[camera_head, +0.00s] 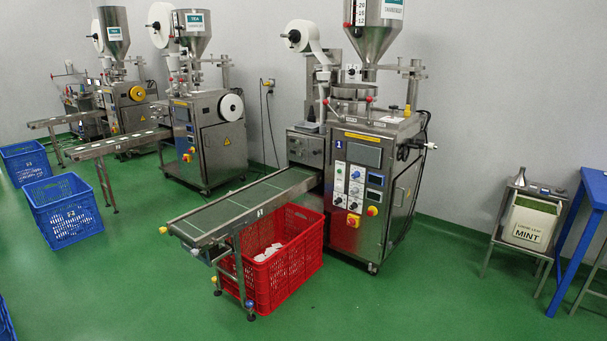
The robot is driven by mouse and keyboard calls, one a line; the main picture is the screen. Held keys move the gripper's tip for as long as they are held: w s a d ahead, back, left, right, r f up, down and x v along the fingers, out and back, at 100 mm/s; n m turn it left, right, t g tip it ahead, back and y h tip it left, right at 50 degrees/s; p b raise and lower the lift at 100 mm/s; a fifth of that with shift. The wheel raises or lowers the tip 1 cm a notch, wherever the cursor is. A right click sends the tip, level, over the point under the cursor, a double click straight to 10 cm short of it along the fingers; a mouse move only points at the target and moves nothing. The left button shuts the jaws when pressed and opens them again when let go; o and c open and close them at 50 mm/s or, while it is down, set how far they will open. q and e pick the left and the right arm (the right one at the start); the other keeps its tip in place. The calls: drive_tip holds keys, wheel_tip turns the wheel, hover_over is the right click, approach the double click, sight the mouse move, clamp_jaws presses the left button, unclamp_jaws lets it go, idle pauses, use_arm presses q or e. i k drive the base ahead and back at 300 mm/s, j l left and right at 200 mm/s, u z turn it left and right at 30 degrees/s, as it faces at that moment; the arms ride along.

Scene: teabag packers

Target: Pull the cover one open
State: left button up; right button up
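The packing machine marked "1" (345,215) stands right of centre, a steel cabinet with switches and displays on its front. Its right side panel (401,200) shows at a slant and looks shut. A grey steel housing (305,149) sits at the inner end of its conveyor and also looks closed. I cannot tell which of these parts is cover one. Neither of my grippers is in view.
The conveyor (240,203) juts out front left over a red crate (290,272) with white teabags. Two more machines (209,135) and blue crates (65,212) stand left. A MINT box (530,223) and blue table (592,190) are right. Green floor (430,290) is clear in front.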

sight(307, 150)
drive_tip(key=i+l+z, duration=0.1)
drive_tip(key=i+z, duration=0.4)
drive_tip(key=i, duration=1.55)
